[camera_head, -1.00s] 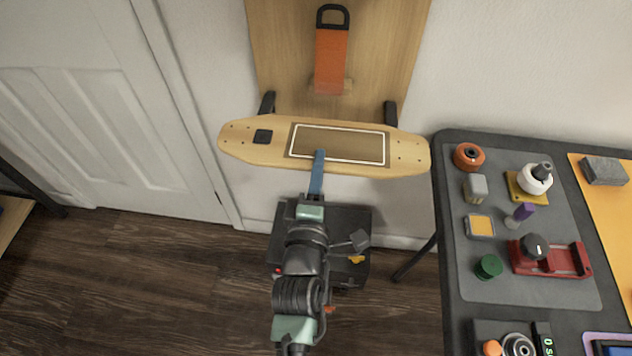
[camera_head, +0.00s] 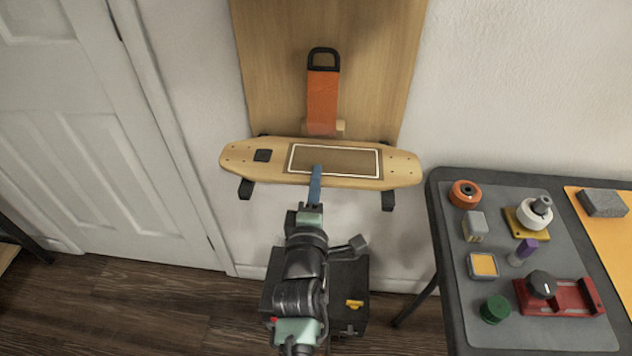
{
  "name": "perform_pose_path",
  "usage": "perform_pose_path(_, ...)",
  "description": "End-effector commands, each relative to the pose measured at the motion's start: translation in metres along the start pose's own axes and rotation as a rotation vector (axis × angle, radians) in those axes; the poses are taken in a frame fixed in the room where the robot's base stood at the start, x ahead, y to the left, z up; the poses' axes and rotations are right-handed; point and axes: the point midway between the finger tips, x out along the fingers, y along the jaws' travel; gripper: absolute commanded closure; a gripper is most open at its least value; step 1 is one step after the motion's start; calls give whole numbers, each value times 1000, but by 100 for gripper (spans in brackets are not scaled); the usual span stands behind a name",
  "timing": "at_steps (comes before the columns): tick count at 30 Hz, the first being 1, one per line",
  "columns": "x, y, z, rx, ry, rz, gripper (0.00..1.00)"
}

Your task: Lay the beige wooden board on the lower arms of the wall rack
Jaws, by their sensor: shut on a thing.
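The beige wooden board (camera_head: 400,170) lies level across the front of the wall rack's wooden panel (camera_head: 270,60). It has a black pad on its left and a white-outlined dark rectangle in its middle. My gripper (camera_head: 316,182) is shut on the board's near edge, at the middle. The rack's lower arms show as black ends below the board, the left arm (camera_head: 245,189) and the right arm (camera_head: 388,201). The board overlaps both arms in the picture. I cannot tell whether it touches them. My gripper hides a little of the near edge.
An orange strap tool with a black handle (camera_head: 323,95) hangs on the panel above the board. A table (camera_head: 436,240) with wheels, blocks and a red tool stands at the right. A black box (camera_head: 345,283) is on the floor below. A white door is at the left.

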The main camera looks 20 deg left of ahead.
Motion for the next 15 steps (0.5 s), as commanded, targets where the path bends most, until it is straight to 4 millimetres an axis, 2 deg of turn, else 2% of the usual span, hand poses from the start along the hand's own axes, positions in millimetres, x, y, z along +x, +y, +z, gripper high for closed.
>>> perform_pose_path(15,0,-3,0,0,0,5,100)
